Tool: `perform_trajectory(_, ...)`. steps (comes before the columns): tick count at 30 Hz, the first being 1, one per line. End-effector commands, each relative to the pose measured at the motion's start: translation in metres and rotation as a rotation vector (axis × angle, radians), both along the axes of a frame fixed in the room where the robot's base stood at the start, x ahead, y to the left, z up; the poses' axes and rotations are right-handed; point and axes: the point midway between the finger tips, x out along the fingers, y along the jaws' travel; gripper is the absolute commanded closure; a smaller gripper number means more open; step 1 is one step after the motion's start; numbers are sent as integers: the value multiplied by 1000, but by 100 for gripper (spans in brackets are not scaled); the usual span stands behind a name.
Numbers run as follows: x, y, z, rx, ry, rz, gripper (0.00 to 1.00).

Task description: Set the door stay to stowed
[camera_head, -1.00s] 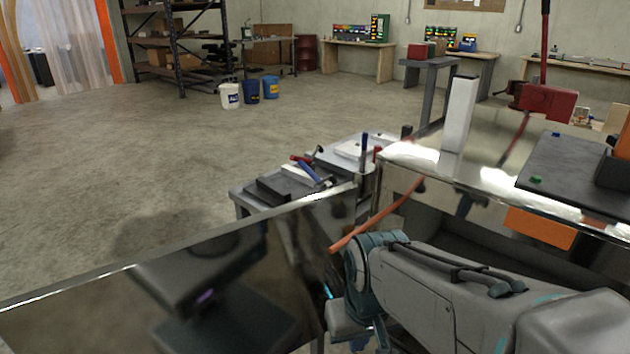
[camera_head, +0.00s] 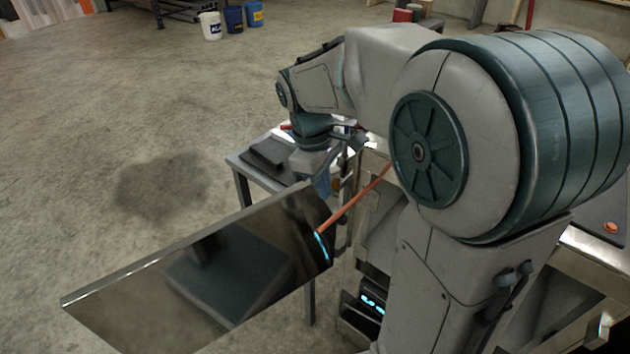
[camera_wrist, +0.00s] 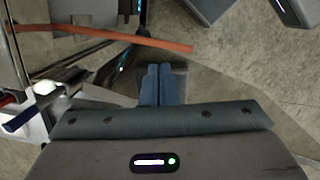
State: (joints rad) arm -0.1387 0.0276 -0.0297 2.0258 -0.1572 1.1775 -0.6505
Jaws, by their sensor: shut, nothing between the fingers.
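The door stay (camera_head: 352,202) is a thin orange-red rod. In the head view it runs from behind my arm down left to the inner face of a shiny metal door (camera_head: 120,307), which stands open. The wrist view shows the stay (camera_wrist: 120,37) crossing the upper left, with its right end at mid-picture. My gripper (camera_wrist: 157,68) is shut and empty, its blue fingertips just below the stay in that picture. I cannot tell whether they touch it. In the head view my wrist is above the stay's side of the door, and my arm hides the stay's upper end.
A grey table (camera_head: 240,163) with dark blocks stands behind the door. A blue-handled tool (camera_wrist: 32,110) shows at the left of the wrist view. Several buckets (camera_head: 233,20) stand far back. The concrete floor at left is clear.

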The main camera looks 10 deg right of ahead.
Motion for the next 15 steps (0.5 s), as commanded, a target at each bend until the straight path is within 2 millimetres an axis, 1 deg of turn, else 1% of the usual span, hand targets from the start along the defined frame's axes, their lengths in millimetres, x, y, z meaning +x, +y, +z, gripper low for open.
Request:
perform_trajectory(1, 11, 2, -3, -12, 28, 56, 100)
perform_trajectory(3, 22, 4, -5, -25, 58, 122, 100)
perform_trajectory(6, 31, 5, -7, -37, 86, 183, 100)
perform_trajectory(11, 34, 4, -16, -42, 103, 214, 100)
perform_trajectory(15, 31, -1, -36, -42, 104, 214, 100)
